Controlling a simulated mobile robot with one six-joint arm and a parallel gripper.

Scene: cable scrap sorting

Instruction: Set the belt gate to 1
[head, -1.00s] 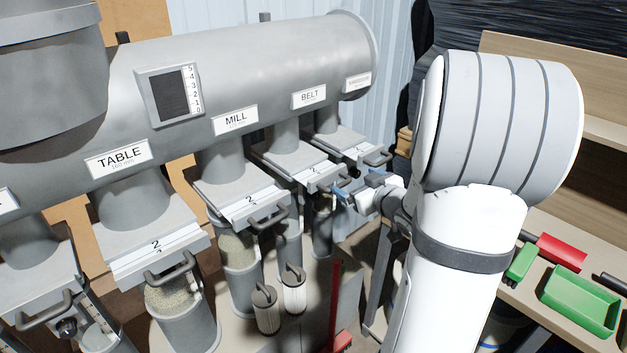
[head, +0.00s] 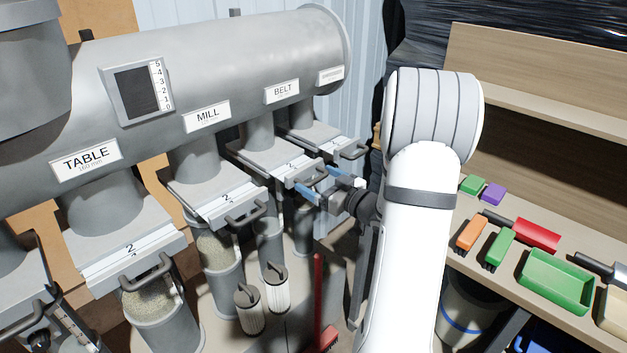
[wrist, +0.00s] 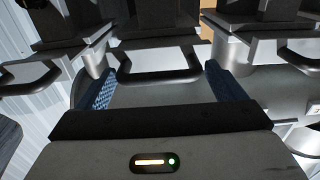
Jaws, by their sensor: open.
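The belt gate (head: 262,153) is a grey slide plate under the BELT label (head: 282,91), with a white scale strip at its front edge. Its number is too small to read surely. Its dark bar handle (head: 307,176) sticks out in front. My gripper (head: 321,182), with blue finger pads, is open close in front of this handle. In the wrist view the open fingers (wrist: 164,86) stand left and right of a dark looped handle (wrist: 160,72), which lies between or just beyond their tips. I cannot tell whether they touch it.
The MILL gate handle (head: 246,214) is to the left and another gate handle (head: 353,151) is close on the right. Filter cartridges (head: 276,287) stand below. A workbench with a green tray (head: 556,281) and brushes is at the right.

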